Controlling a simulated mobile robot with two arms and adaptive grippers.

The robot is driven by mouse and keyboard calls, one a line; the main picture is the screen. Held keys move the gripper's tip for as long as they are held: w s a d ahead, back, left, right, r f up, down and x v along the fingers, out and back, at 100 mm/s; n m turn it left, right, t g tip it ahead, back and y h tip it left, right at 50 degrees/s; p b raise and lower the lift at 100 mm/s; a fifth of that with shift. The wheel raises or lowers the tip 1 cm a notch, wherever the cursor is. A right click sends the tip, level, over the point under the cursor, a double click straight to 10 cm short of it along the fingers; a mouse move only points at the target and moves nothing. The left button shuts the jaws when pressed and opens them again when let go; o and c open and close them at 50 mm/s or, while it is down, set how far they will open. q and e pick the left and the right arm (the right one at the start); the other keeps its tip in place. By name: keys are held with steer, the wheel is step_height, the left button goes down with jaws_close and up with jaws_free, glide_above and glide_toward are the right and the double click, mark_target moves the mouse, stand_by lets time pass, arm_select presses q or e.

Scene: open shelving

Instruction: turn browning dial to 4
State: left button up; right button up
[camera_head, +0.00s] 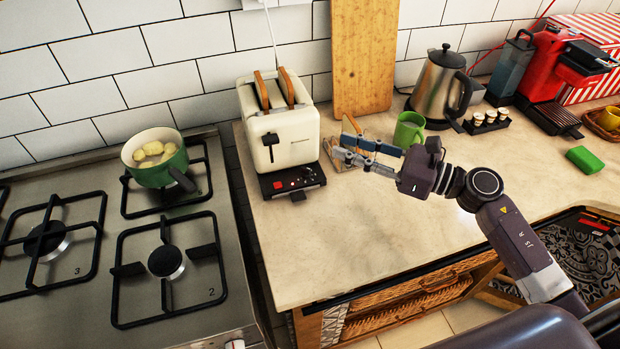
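The cream toaster (291,138) stands on the counter with two slices of bread (262,90) sticking out of its top. Its black lever (270,141) is on the front face. A black control panel (293,181) at the base carries a red button (278,185) and a small dark dial (308,171) to its right. The dial's setting is too small to read. My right gripper (339,147) is just right of the toaster, fingers pointing left towards it, apart from the dial. My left gripper is not in view.
A wooden board (364,60) leans on the wall behind. A green mug (409,130) stands close behind my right gripper, with a kettle (441,85) beyond. A stove with a green pot (156,172) is at left. The counter's front is clear.

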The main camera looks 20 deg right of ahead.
step_height(320, 180, down, 3)
steer(key=b, duration=0.2)
glide_toward(310, 171)
steer(key=shift+w+a+r, duration=0.15)
steer(key=shift+w+a, duration=0.25)
steer(key=shift+w, duration=0.1)
steer(key=p+x, duration=0.2)
steer(key=x, duration=0.4)
steer(key=shift+w+a+p, duration=0.3)
steer(key=shift+p, duration=0.1)
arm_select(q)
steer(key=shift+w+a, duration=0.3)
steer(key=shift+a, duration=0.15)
arm_select(e)
steer(key=shift+w+a, duration=0.2)
steer(key=shift+a, duration=0.05)
jaws_close()
